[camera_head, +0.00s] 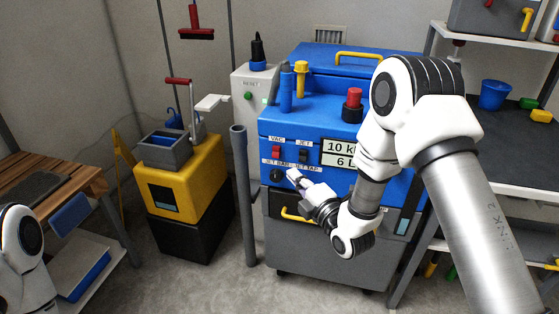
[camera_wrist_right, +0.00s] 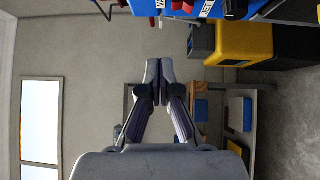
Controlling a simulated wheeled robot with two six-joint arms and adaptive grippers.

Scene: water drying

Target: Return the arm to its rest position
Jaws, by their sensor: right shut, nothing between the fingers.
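My right arm comes in from the right in the head view and reaches across the front of the blue machine (camera_head: 320,120). My right gripper (camera_head: 294,176) is in front of the machine's panel, close to the jet tap knob area. In the wrist view the right gripper's (camera_wrist_right: 159,70) fingers are together with nothing between them. Whether the fingertips touch the panel cannot be told. Part of my left arm shows at the lower left of the head view; its gripper is out of frame.
A wooden bench (camera_head: 45,185) is at the left. A shelf with a blue cup (camera_head: 494,94) is at the right, close to my right arm.

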